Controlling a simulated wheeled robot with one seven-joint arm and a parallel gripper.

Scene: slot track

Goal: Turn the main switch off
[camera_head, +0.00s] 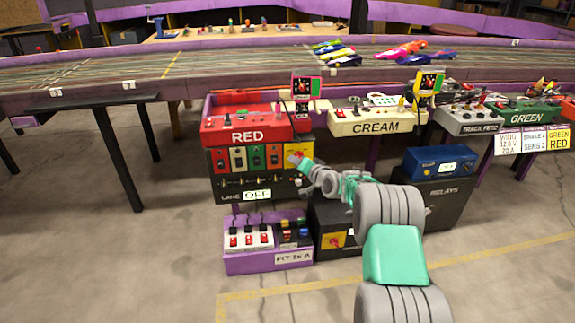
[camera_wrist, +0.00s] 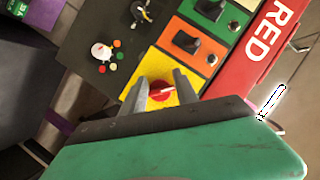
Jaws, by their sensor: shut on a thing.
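The main switch is a red rotary knob (camera_wrist: 160,89) on a yellow plate (camera_wrist: 187,92), at the corner of a black panel. It has a pale pointer mark. My gripper (camera_wrist: 161,84) has one finger on each side of the knob and is shut on it in the wrist view. In the head view my gripper (camera_head: 296,160) reaches the right end of the panel under the red RED console (camera_head: 245,127). There the gripper covers much of the knob and part of the yellow plate (camera_head: 301,148).
Coloured toggle plates (camera_head: 240,158) sit left of the knob, above a display reading OFF (camera_head: 257,194). A purple pit box (camera_head: 268,262) stands below. Another yellow plate with a red knob (camera_head: 334,241) is on a black box. The floor at front left is clear.

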